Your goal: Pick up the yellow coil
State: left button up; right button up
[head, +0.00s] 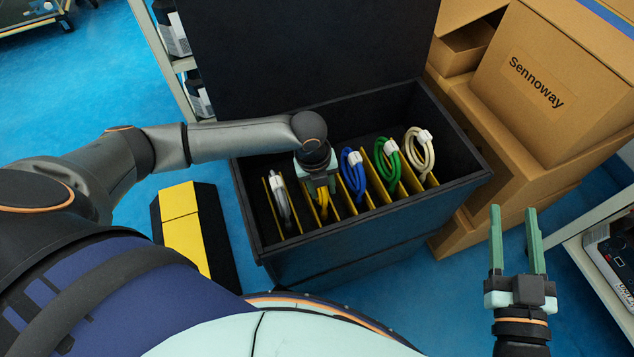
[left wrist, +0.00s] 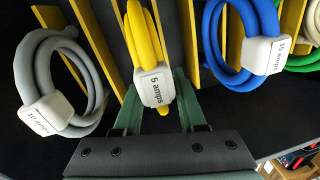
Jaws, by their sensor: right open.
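The yellow coil (head: 322,204) stands in a slot of the black case (head: 262,246), between the grey coil and the blue coil. Its white clip, marked "5 amps", faces the left wrist view, where the yellow coil (left wrist: 143,35) rises behind it. My left gripper (head: 320,186) reaches down into the case over this coil. In the left wrist view its two green fingers (left wrist: 158,108) stand on either side of the clip, very close to it; whether they press on it is unclear. My right gripper (head: 517,215) is open and empty, right of the case.
The grey coil (head: 281,200), blue coil (head: 353,172), green coil (head: 387,160) and cream coil (head: 420,152) stand between yellow dividers. The case's lid is raised behind. Cardboard boxes (head: 545,85) stand at the right, and a yellow-black block (head: 185,235) lies on the blue floor.

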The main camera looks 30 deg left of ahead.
pick_arm(q)
grip_shut()
jog(key=shift+r, duration=0.1)
dwell(0.4)
